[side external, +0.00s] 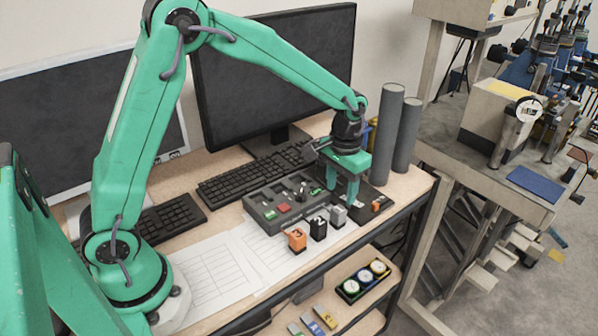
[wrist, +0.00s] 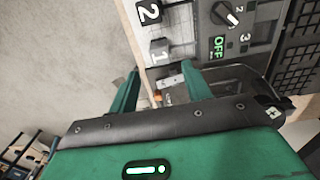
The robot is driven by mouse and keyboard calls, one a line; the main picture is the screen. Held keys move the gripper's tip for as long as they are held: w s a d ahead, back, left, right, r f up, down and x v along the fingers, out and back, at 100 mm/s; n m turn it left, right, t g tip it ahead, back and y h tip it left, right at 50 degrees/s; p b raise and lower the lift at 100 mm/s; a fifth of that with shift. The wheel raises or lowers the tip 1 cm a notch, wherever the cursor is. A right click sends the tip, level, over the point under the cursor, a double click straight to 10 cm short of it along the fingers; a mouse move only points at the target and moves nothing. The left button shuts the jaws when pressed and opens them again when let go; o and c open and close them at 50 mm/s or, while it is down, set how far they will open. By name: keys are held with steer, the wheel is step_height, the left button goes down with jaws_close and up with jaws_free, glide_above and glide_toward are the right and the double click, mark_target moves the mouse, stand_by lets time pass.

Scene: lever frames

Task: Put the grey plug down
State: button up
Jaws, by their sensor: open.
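The grey plug (side external: 338,215) stands upright at the front right corner of the panel, in a row with the black plug (side external: 318,229) and the orange plug (side external: 297,239). My gripper (side external: 343,194) is open, with its fingers pointing down just behind and above the grey plug. In the wrist view, the grey plug (wrist: 160,48) shows just beyond the tips of my gripper (wrist: 160,72), with nothing held between the fingers.
The grey panel (side external: 262,206) with a red button and switches lies behind the plugs; its display (wrist: 219,46) reads OFF. A dark tray (side external: 378,194) with a small orange piece (side external: 377,205) is to the right. Two grey cylinders (side external: 384,135) stand behind. Papers (side external: 215,270) lie front left.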

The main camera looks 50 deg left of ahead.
mark_target(337, 209)
steer(key=shift+r, duration=2.3)
steer(key=s+a+r+t, duration=0.3)
steer(key=s+a+r, duration=0.1)
steer(key=s+r, duration=0.65)
steer(key=s+a+t, duration=0.2)
steer(key=s, duration=1)
steer(key=shift+s+t, duration=0.25)
steer(key=shift+t, duration=0.05)
